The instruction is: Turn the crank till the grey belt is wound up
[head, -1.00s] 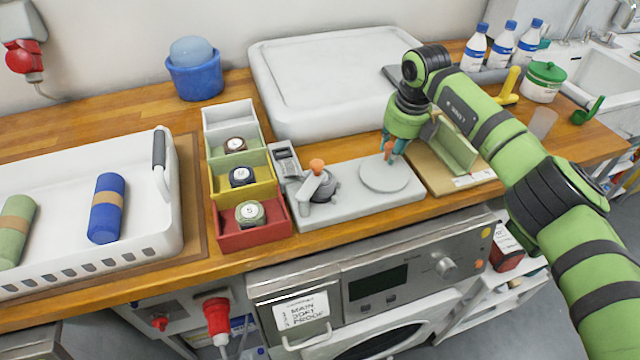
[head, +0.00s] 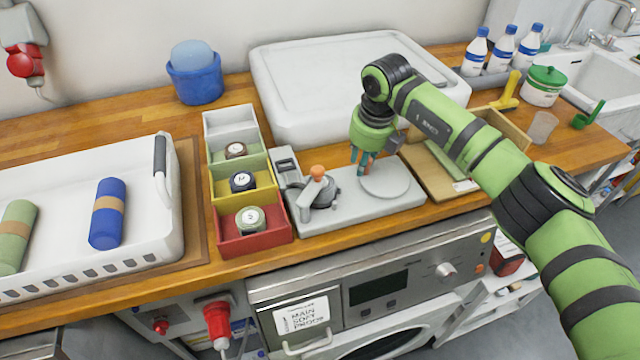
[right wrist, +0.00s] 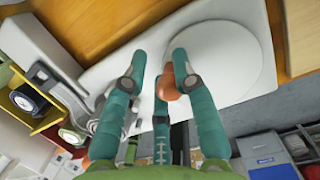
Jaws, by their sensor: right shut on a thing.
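A pale grey device (head: 400,201) lies on the wooden counter, with a flat round disc (head: 390,182) on its right part. On its left part, a grey crank-like arm (head: 308,193) with an orange knob (head: 317,171) stands over a dark grey round part (head: 329,192); I cannot tell if that is the grey belt. My right gripper (head: 364,163) points down at the disc's left edge. Its fingers are shut around a small orange thing, which shows between them in the right wrist view (right wrist: 168,82). Whether this joins the disc is hidden. My left gripper is out of view.
Left of the device stand stacked compartments (head: 258,242) with several labelled rolls. A white basket (head: 150,245) holds a blue roll (head: 108,213) and a green one. A wooden tray (head: 428,178) lies close on the right.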

